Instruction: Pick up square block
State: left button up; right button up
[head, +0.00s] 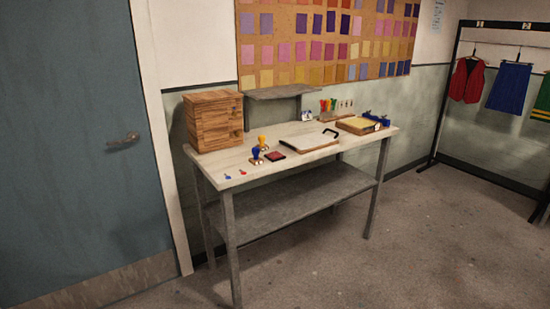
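A large square wooden block or box (214,121), with stacked plank-like sides, stands upright on the back left of the table (238,166). It is the largest square, block-shaped thing in view; I cannot tell whether it is solid or hollow. A small flat dark-red square pad (275,156) lies on the table to its right, beside a blue-handled stamp (257,154) and a yellow-handled one (262,141). Neither of my grippers is in view, and nothing covers the wooden block's front.
A clipboard (309,142), a shallow tray with a yellow top (357,125) and a small grey shelf (280,93) share the table. A blue door (75,150) is at left, a clothes rack (453,100) at right. Floor in front (400,265) is clear.

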aim_at(256, 160)
jog(key=i+l, duration=0.15)
jog(key=i, duration=0.5)
jog(key=i+l+z, duration=0.1)
jog(key=i, duration=0.5)
